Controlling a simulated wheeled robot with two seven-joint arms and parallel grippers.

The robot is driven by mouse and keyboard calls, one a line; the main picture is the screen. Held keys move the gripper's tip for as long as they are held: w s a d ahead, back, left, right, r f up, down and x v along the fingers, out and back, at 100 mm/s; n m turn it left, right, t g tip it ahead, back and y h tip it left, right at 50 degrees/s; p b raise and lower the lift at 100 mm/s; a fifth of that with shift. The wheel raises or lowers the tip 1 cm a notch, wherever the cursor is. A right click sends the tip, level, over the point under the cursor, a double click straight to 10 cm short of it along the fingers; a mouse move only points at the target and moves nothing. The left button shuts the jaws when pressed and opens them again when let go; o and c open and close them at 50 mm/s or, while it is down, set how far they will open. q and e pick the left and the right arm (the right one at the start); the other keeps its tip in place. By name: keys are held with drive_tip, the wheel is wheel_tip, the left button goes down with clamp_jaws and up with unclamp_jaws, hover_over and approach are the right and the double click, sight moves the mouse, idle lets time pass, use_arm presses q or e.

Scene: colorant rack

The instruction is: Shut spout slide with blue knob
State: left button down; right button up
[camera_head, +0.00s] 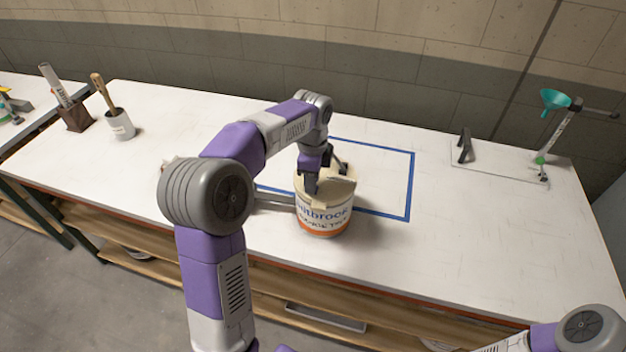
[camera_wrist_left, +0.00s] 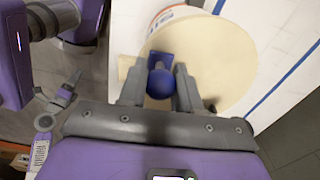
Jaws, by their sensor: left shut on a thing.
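A round tub (camera_head: 325,222) with a cream lid and a blue and orange label stands upright on the white table. In the left wrist view its cream lid (camera_wrist_left: 225,65) fills the upper middle. A blue knob (camera_wrist_left: 160,84) sits by a small dark blue slide piece (camera_wrist_left: 161,59) near the lid's edge. My left gripper (camera_head: 325,178) is over the lid; in the left wrist view its fingers (camera_wrist_left: 158,90) are shut on the knob, one on each side. The knob is hidden in the head view. The spout opening cannot be made out. My right gripper is out of view; only part of that arm shows.
A blue taped outline (camera_head: 412,185) marks the table (camera_head: 480,240) behind and right of the tub. A white cup (camera_head: 121,125) with a brush and a brown holder (camera_head: 76,117) stand far left. A stand with a green funnel (camera_head: 555,98) is far right. The table's right half is mostly clear.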

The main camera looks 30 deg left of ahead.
sight(310, 197)
use_arm(q)
drive_tip(key=shift+s+d, duration=0.15)
drive_tip(key=shift+s, duration=0.3)
drive_tip(key=shift+s+d+b, duration=0.2)
drive_tip(key=shift+s+b, duration=0.15)
drive_tip(key=shift+s, duration=0.25)
drive_tip(key=c, duration=0.7)
unclamp_jaws()
drive_tip(key=shift+r, duration=0.1)
wheel_tip(310, 197, up, 7)
drive_tip(key=shift+r+p, duration=0.2)
drive_tip(key=shift+p, duration=0.85)
